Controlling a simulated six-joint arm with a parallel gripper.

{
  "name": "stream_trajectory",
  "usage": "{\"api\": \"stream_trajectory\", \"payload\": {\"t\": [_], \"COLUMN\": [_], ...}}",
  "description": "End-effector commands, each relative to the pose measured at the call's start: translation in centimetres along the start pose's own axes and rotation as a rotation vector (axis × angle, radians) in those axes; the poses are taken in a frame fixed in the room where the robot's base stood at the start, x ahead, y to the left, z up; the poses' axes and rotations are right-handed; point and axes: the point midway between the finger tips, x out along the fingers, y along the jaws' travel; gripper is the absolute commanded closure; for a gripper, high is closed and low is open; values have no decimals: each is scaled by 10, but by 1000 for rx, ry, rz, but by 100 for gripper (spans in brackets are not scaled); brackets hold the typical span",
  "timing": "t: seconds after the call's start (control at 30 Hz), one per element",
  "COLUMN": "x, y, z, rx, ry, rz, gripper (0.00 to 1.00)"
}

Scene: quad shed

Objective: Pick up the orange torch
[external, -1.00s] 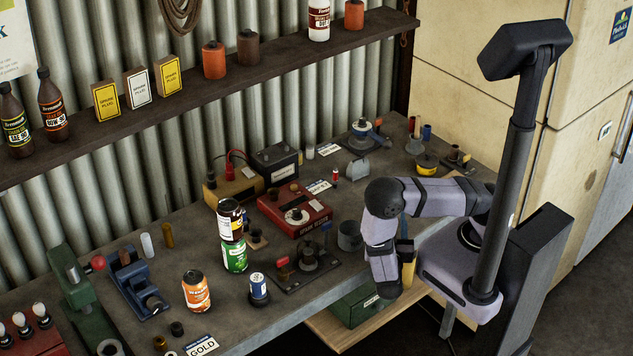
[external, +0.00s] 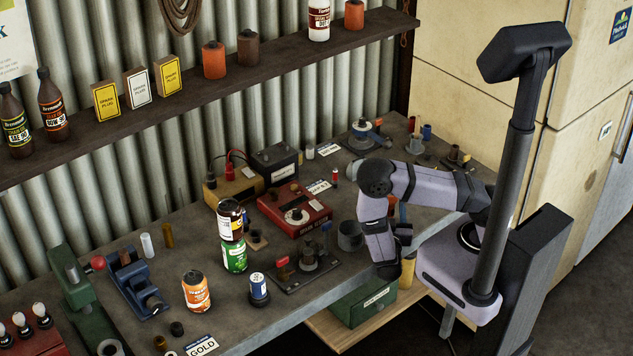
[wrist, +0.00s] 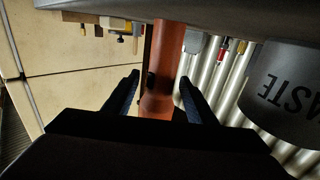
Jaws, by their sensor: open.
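The orange torch (wrist: 165,65) is a reddish-orange cylinder that stands out from the bench top in the wrist view, which shows the scene upside down. My gripper (wrist: 160,98) is open, with one dark finger on each side of the torch's near end. A gap shows beside the fingers, and I cannot tell whether either touches it. In the external view my gripper (external: 402,236) is at the bench's front edge, and only a small orange patch (external: 403,212) shows behind my arm. The rest of the torch is hidden there.
A dark grey waste pot (wrist: 285,95) stands close on the right in the wrist view, and also shows in the external view (external: 350,236). A green box (external: 362,303) sits below the bench edge. A red case (external: 295,213) lies farther left on the bench.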

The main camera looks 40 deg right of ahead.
Motion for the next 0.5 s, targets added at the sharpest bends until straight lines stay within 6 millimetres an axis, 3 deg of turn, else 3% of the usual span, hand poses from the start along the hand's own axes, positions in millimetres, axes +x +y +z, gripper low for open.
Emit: {"api": "stream_trajectory", "payload": {"t": [0.27, 0.43, 0.47, 0.5], "x": [2, 2, 1, 1], "y": [0, 0, 0, 0], "z": [0, 0, 0, 0], "rx": [0, 0, 0, 0], "ry": [0, 0, 0, 0], "rz": [0, 0, 0, 0], "gripper": [49, 89, 96, 96]}}
